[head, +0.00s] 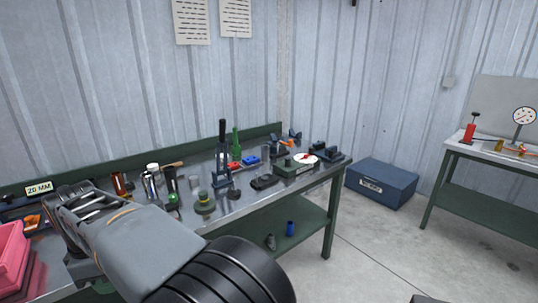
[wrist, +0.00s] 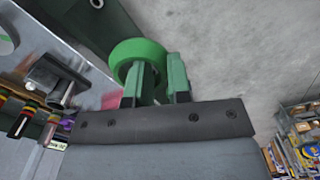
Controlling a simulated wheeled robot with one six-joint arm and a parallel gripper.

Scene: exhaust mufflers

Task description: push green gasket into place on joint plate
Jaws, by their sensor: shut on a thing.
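The green gasket (wrist: 137,47) is a bright green ring in the wrist view. My gripper (wrist: 160,76) is shut on the ring's near right side, with one finger overlapping the ring's opening. The ring stands out beyond the fingertips. A dark plate-like part with a small round hole (wrist: 88,22) lies behind the ring at upper left; I cannot tell whether it is the joint plate or touches the ring. In the head view my arm reaches to the left end of the bench, and the gasket and fingertips are hidden there.
The metal workbench (head: 240,203) carries several tools, cans and fixtures. A pink bin (head: 12,262) stands at the lower left, close to my arm. A blue box (head: 381,184) sits on the floor beyond the bench. A second bench (head: 490,160) is at right, with open floor between.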

